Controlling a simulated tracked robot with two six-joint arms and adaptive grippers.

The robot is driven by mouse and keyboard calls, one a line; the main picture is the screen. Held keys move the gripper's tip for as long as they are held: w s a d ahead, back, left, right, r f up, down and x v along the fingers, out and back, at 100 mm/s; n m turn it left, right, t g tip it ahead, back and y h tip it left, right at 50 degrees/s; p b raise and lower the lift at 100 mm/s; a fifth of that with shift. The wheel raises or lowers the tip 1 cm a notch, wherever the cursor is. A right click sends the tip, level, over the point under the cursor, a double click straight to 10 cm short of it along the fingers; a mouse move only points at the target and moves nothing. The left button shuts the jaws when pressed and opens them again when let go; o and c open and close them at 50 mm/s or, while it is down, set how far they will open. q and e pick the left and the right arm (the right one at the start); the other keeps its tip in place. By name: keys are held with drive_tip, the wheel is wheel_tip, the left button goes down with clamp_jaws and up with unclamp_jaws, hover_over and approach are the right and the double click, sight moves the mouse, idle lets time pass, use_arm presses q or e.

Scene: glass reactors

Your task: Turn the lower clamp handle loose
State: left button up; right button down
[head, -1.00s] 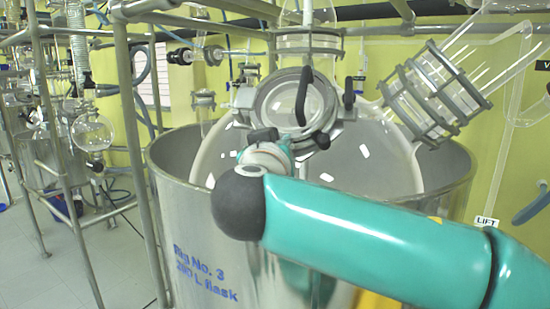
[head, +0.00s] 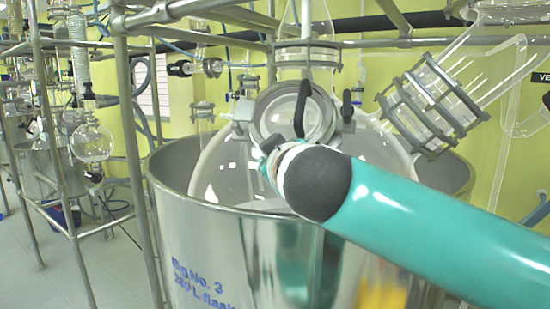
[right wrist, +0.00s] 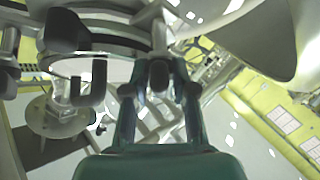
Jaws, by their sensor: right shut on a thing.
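The round glass port (head: 292,118) of the big flask is ringed by a grey clamp. Two black clamp handles, one left (head: 302,105) and one right (head: 346,104), stand upright at it. The lower part of the clamp is hidden behind my right wrist in the head view. My right gripper (head: 266,156) is at the clamp's lower left. In the right wrist view its fingers (right wrist: 159,82) are shut on a dark handle (right wrist: 158,76) below the clamp ring. A bent black handle (right wrist: 90,88) hangs to the left, apart from the fingers. My left gripper is out of view.
The flask (head: 225,165) sits in a steel vessel (head: 205,225) with a raised rim. A clamped glass side neck (head: 432,100) slants up at right. Grey frame poles (head: 130,130) stand at left, with more glassware behind.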

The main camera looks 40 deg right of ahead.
drive_tip(key=c, duration=1.1)
unclamp_jaws()
drive_tip(key=shift+a, duration=0.1)
drive_tip(key=shift+c, duration=0.2)
drive_tip(key=v, duration=1.2)
drive_tip(key=shift+w, duration=0.1)
